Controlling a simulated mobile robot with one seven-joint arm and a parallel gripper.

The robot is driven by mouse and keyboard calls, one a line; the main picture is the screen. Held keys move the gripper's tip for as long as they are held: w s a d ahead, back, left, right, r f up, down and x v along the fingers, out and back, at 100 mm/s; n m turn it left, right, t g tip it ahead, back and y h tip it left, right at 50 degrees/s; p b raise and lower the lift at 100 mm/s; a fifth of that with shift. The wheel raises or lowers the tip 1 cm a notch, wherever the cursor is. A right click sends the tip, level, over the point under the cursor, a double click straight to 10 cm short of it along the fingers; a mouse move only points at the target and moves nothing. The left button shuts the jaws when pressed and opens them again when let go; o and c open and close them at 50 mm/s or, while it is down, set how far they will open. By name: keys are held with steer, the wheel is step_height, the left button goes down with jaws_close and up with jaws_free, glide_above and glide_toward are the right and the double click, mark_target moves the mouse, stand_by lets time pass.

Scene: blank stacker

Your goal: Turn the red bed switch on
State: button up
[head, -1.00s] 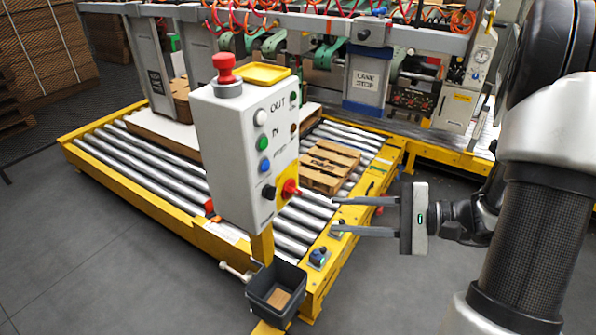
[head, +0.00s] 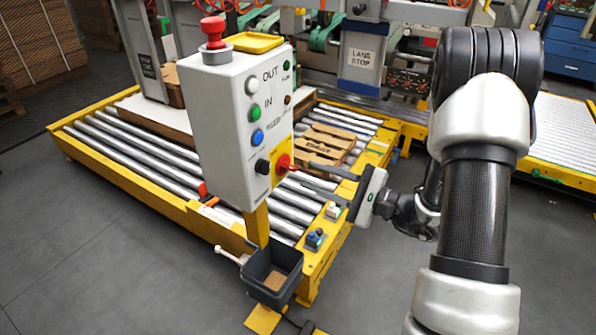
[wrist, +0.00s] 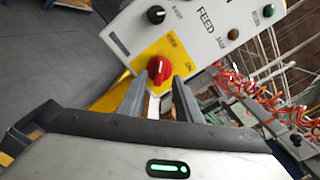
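The red rotary switch (head: 284,164) sits on a yellow plate at the lower right corner of the grey control box (head: 222,130). In the wrist view the red switch (wrist: 159,68) shows a raised ridge on its yellow plate (wrist: 165,50). My gripper (head: 297,178) is in front of the switch, pointing left at it. In the wrist view my gripper (wrist: 160,79) is open, with one finger on each side of the line to the switch. The tips are close to it; I cannot tell whether they touch it.
A black knob (head: 262,166) sits just left of the switch. Green, blue and white buttons are above. A red mushroom button (head: 213,32) and a yellow tray (head: 254,42) top the box. A dark bin (head: 272,276) hangs below. Roller conveyor (head: 130,150) lies behind.

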mark_target(292, 168)
steer(key=shift+x, duration=2.65)
jaws_close()
